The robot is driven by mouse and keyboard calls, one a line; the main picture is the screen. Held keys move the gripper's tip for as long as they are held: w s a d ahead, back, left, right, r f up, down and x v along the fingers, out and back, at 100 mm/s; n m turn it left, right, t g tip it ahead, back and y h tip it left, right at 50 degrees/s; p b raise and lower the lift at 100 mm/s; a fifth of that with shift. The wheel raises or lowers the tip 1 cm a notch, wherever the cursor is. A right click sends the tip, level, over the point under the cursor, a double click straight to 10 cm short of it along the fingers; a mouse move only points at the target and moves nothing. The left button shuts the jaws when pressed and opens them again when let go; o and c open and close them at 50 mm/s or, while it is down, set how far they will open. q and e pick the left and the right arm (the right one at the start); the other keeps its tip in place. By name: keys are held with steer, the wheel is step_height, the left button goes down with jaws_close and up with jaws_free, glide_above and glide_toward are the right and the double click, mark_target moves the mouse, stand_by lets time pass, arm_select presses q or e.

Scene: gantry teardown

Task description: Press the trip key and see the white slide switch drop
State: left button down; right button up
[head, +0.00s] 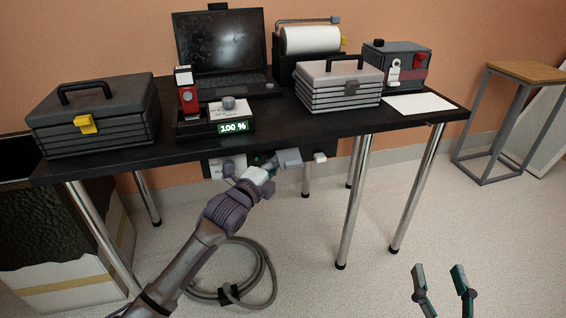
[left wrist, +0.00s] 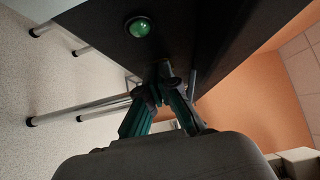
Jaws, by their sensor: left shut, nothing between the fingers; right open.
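My left gripper (head: 266,166) reaches under the front edge of the black table, beside a dark panel (head: 210,166) hanging there. Its fingers are shut and empty, and they also show in the left wrist view (left wrist: 165,72). A round green button (left wrist: 139,27) sits on a dark surface near these fingertips, apart from them in the picture. A small white block (head: 320,157) shows under the table edge, right of a grey box (head: 290,158). I cannot tell which part is the trip key or the white slide switch. My right gripper (head: 441,270) is open and empty above the floor.
The table (head: 310,134) carries a black toolbox (head: 95,117), a laptop (head: 220,50), a "100 %" display unit (head: 233,127), a grey toolbox (head: 338,88) and a boxed device (head: 410,62). A coiled hose (head: 262,292) lies on the floor. Metal legs (head: 352,210) stand to the right.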

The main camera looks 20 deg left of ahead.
arm_select(q)
steer(key=s, duration=0.6)
steer(key=shift+s+a+f, duration=0.15)
steer(key=shift+s+a, duration=0.05)
steer(key=shift+a, duration=0.1)
steer(key=shift+d, duration=0.1)
